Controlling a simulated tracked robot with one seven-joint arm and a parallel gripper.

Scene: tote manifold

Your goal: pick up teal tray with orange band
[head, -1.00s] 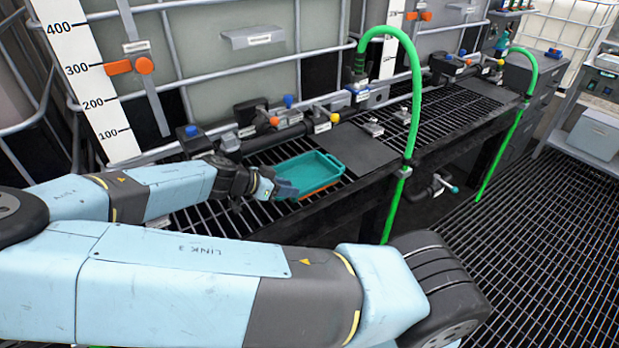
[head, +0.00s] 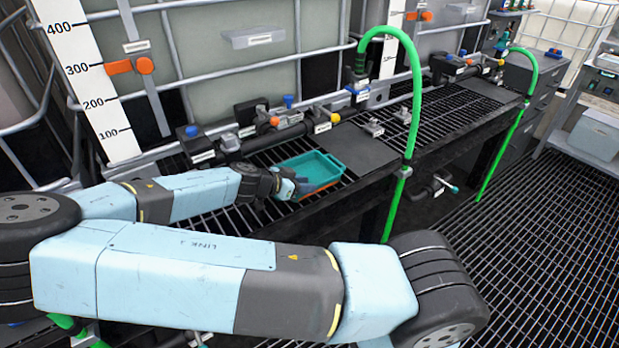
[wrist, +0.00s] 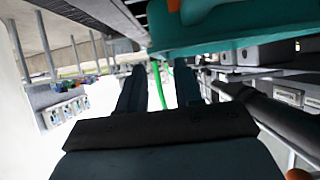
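The teal tray (head: 322,163) sits on the black grated bench, with an orange band (head: 318,188) low on its near side. My gripper (head: 298,187) is at the tray's near left corner, low beside its wall. In the wrist view my gripper (wrist: 160,78) has its two dark fingers apart, with a bright gap between them. The teal tray (wrist: 240,28) fills the top right there, close to the fingertips. A bit of orange shows at the top edge. I cannot tell whether the fingers touch the tray.
A dark flat plate (head: 358,152) lies right of the tray. Pipes and valves (head: 275,130) run behind it. A green hose (head: 413,100) arches down at the bench front, right of the tray. The grated floor (head: 540,250) at right is clear.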

